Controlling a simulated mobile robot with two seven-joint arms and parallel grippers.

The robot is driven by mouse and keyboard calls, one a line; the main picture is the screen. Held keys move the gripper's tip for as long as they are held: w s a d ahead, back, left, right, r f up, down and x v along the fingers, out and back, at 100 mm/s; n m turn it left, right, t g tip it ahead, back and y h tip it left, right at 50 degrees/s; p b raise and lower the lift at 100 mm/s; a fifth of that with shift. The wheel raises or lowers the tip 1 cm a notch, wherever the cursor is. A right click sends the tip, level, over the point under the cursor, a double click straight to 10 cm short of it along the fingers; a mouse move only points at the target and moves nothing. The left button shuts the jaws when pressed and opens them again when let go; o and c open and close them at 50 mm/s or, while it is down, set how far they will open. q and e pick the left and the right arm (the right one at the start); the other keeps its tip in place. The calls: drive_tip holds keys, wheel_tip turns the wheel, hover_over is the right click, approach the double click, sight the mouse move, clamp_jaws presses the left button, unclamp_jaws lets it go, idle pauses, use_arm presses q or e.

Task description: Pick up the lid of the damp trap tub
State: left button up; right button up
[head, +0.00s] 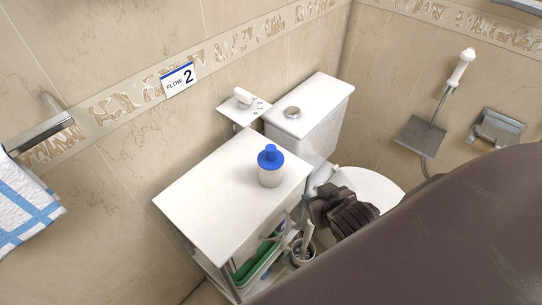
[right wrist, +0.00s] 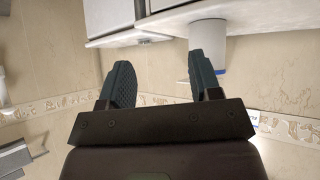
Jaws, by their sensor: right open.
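The damp trap tub (head: 269,178) stands upright on the white cabinet top, near its right side. Its blue lid (head: 270,158), with a raised knob, sits on it. My right gripper (head: 322,204) is to the right of the tub, beyond the cabinet edge and apart from it. In the right wrist view the right gripper (right wrist: 163,78) has its fingers spread, with nothing between them. There the white tub (right wrist: 208,35) appears upside down behind one finger, which hides much of the blue lid (right wrist: 222,73). My left gripper is not in view.
The cabinet top (head: 210,195) is otherwise clear. A toilet cistern (head: 318,105) stands behind it, and the toilet lid (head: 370,185) lies to the right. A toilet brush holder (head: 302,252) is below my gripper. A small shelf (head: 235,112) is on the wall.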

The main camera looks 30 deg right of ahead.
sight(268, 146)
drive_tip(key=w+a+r+t+y, duration=0.1)
drive_tip(key=w+t, duration=0.1)
drive_tip(key=w, duration=0.2)
drive_tip(key=w+a+r+n+t+y, duration=0.1)
drive_tip(key=w+a+r+t, duration=0.1)
drive_tip(key=w+t, duration=0.1)
drive_tip(key=w+a+r+t+y, duration=0.1)
drive_tip(key=w+t, duration=0.2)
drive_tip(key=w, duration=0.2)
drive_tip(key=shift+a+r+n+y, duration=0.3)
drive_tip(key=shift+r+n+y, duration=0.1)
drive_tip(key=w, duration=0.4)
drive_tip(key=shift+d+f+p, duration=0.1)
drive_tip(key=shift+f+p, duration=0.05)
drive_tip(key=shift+p, duration=0.25)
drive_tip(key=shift+w, duration=0.65)
drive_tip(key=c, duration=1)
